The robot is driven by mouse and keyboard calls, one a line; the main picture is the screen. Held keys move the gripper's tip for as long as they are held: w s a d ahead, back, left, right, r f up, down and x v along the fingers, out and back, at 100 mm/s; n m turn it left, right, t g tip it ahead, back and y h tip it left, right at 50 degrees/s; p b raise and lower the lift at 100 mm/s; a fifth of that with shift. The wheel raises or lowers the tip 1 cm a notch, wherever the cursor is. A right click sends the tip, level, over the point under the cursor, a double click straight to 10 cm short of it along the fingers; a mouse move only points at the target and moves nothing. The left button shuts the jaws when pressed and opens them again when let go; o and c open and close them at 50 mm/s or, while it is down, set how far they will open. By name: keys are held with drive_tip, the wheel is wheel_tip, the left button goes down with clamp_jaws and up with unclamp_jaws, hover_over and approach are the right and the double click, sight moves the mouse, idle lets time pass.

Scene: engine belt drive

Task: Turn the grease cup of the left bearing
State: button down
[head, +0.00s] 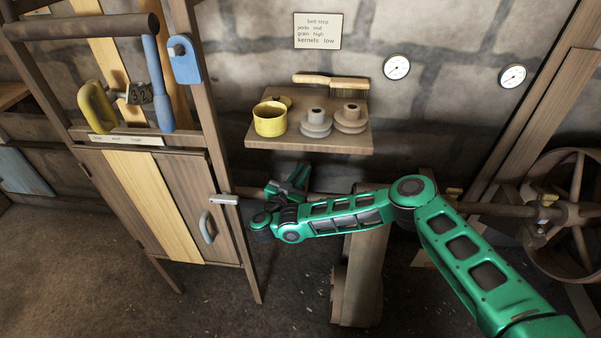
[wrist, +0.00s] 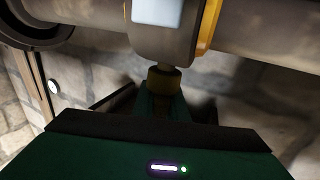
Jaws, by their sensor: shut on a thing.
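My gripper (head: 291,180) reaches the shaft beside the wooden cabinet in the head view. In the wrist view its jaws (wrist: 162,100) are shut on a small dark brass grease cup (wrist: 164,77). The cup joins by a short neck to the grey bearing housing (wrist: 160,42), which sits around a thick shaft (wrist: 265,32). The housing has a pale patch and a yellow-orange edge. In the head view, my gripper and arm hide the left bearing and its cup. Another bearing with a small brass cup (head: 547,199) shows at the far right.
A wooden shelf (head: 310,142) with a yellow pot (head: 270,118), two grey stepped pulleys and a brush is above my gripper. The cabinet (head: 165,205) stands close on the left. A spoked wheel (head: 572,215) is at the right. Two gauges hang on the stone wall.

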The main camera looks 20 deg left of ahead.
drive_tip(key=shift+d+f+m+h, duration=0.1)
drive_tip(key=shift+d+m+h, duration=0.15)
drive_tip(key=shift+m+h, duration=0.5)
drive_tip(key=shift+d+h, duration=0.1)
drive_tip(key=shift+h, duration=0.25)
drive_tip(key=shift+w, duration=0.1)
drive_tip(key=c, duration=1.8)
unclamp_jaws()
drive_tip(key=shift+o, duration=0.2)
